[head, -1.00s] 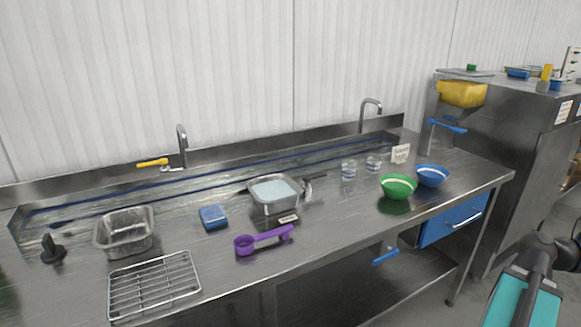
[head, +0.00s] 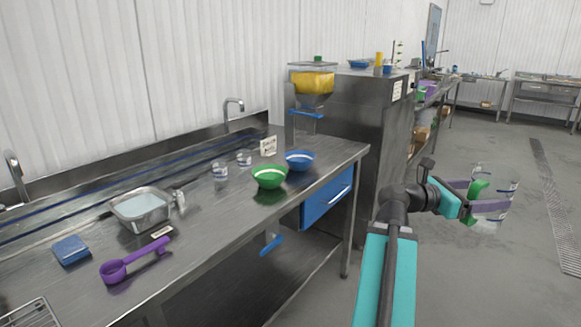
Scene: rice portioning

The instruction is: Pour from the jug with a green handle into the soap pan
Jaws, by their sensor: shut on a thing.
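My gripper (head: 484,195) is at the right of the head view, out over the floor and well away from the counter. Its grey-purple fingers are shut on a clear jug with a green handle (head: 478,188). The fingers hide part of the jug, and its contents are hard to make out. A square metal pan with pale blue liquid (head: 140,204), which looks like the soap pan, stands on the counter at the left. A small label (head: 162,232) lies in front of it.
The steel counter (head: 215,225) also holds a purple scoop (head: 128,262), blue sponge (head: 71,250), two glasses (head: 220,173), a green bowl (head: 269,177) and a blue bowl (head: 300,160). A steel cabinet (head: 355,140) stands beyond its right end. Floor at right is open.

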